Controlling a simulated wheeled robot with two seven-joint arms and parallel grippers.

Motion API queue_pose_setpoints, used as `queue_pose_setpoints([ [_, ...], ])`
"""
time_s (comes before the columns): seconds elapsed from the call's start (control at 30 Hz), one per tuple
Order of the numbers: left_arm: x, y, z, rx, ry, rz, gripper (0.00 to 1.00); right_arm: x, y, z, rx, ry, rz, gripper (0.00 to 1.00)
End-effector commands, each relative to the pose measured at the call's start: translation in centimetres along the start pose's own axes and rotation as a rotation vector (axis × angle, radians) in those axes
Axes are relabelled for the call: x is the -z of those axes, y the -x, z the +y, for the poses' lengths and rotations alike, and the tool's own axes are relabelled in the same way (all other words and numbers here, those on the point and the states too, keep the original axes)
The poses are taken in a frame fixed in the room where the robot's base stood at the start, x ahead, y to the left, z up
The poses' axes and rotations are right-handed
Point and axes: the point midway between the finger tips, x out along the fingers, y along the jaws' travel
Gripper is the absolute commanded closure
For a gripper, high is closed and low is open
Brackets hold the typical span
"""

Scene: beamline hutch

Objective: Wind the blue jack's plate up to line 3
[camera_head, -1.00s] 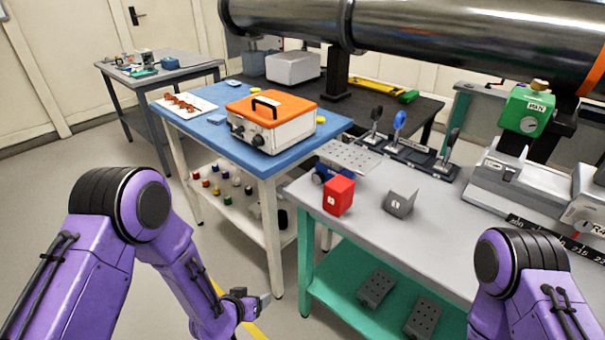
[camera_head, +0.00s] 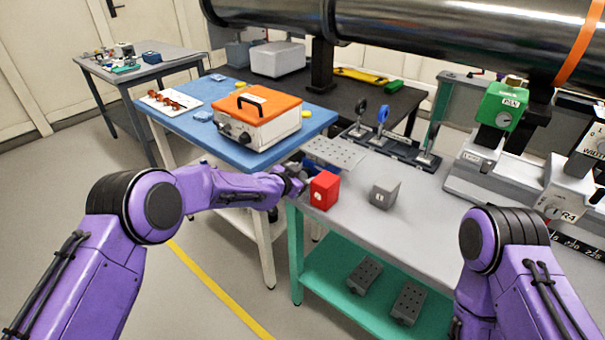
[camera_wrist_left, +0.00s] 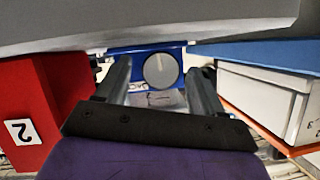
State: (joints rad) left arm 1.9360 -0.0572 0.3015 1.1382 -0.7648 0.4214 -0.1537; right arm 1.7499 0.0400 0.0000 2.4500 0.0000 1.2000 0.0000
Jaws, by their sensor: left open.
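The blue jack's perforated grey plate (camera_head: 335,152) sits at the left end of the grey bench, behind the red block. In the left wrist view, which looks inverted, the jack's blue body (camera_wrist_left: 135,67) carries a round grey knob (camera_wrist_left: 160,70). My left gripper (camera_head: 297,178) is at the bench's left edge, in front of the jack. In the wrist view its open fingers (camera_wrist_left: 160,88) lie on either side of the knob in the picture; I cannot tell whether they touch it. No line marks are readable. My right gripper is out of view.
A red block (camera_head: 324,190) stands close beside my left gripper; it also fills the wrist view's left (camera_wrist_left: 40,100). A grey block (camera_head: 384,193) is further right. An orange-topped box (camera_head: 258,118) stands on the blue table (camera_head: 180,122). Clear bench lies front right.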

Motion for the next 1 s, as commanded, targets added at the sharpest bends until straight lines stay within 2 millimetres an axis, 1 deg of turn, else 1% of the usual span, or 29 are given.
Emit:
queue_pose_setpoints([
  [0.1, 0.0, -0.5, 0.0, 0.001, 0.001, 0.000, 0.32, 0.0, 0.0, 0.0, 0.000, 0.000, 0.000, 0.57],
  [0.33, 0.0, -0.5, 0.0, 0.000, 0.000, -0.001, 0.32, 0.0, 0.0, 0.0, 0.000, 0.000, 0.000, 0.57],
  [0.37, 0.0, -0.5, 0.0, 0.000, 0.000, -0.001, 0.42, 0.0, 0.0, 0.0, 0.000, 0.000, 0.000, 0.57],
  [0.4, 0.0, -0.5, 0.0, 0.000, 0.000, -0.001, 0.55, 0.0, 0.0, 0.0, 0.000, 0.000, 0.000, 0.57],
  [0.47, 0.0, -0.5, 0.0, 0.000, 0.001, -0.001, 0.74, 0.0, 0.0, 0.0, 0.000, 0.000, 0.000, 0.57],
  [0.5, 0.0, -0.5, 0.0, 0.000, 0.000, -0.001, 0.87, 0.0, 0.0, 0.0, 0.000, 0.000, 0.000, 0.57],
  [0.6, -0.1, -0.5, 0.1, 0.001, -0.002, -0.001, 0.88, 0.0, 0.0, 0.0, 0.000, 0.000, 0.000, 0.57],
  [0.7, -0.4, -0.7, 0.5, 0.015, -0.049, 0.000, 0.88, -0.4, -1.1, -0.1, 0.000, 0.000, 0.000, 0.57],
  [0.8, -0.3, -0.7, 0.4, 0.038, -0.104, 0.000, 0.88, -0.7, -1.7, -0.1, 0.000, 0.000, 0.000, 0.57],
  [1.0, -0.1, -0.5, 0.1, 0.048, -0.115, -0.001, 0.88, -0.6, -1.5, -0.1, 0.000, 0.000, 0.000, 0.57],
])
